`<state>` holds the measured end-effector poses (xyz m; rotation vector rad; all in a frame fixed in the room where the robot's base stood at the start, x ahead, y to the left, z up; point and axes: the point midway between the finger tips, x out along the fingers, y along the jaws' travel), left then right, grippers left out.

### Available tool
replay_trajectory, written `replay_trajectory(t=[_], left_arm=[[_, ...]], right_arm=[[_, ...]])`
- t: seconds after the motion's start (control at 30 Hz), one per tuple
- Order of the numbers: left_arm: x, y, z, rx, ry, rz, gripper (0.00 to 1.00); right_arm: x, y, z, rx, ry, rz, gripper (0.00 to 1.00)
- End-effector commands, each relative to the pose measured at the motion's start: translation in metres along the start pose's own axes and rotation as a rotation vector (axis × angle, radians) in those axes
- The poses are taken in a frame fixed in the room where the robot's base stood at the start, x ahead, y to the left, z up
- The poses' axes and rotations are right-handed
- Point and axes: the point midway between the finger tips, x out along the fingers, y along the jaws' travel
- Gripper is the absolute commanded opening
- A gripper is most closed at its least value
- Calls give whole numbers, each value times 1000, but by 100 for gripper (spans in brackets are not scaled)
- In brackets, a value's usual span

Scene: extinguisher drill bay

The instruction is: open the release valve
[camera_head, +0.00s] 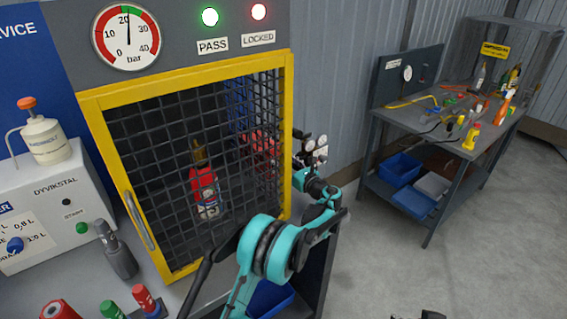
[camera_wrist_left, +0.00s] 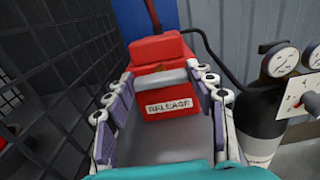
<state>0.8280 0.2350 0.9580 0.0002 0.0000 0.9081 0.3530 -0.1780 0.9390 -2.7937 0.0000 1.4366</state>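The red release valve block (camera_wrist_left: 160,52) with a RELEASE label (camera_wrist_left: 169,106) stands ahead in the left wrist view. A light grey bar (camera_wrist_left: 160,80) crosses it above the label. My left gripper (camera_wrist_left: 160,82) is open, with one finger on each side of the bar and block; I cannot tell whether they touch. In the head view my left arm's wrist (camera_head: 316,188) is beside the right side of the yellow-framed mesh cage (camera_head: 288,110), and its fingers are hidden. A dark shape (camera_head: 420,315) at the bottom edge may be my right gripper, mostly cut off.
The closed cage holds a red bottle (camera_head: 204,190). A dark cylinder with gauges (camera_wrist_left: 258,120) stands close right of my left gripper.

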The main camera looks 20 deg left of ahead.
Motion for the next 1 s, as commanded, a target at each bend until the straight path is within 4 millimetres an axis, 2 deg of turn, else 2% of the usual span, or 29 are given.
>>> replay_trajectory(t=[0.47,1.0], left_arm=[[0,0,0,-66,0,0,26],[0,2,0,-457,0,1,26]], right_arm=[[-1,0,-1,0,0,0,40],[-5,0,-4,0,0,0,40]])
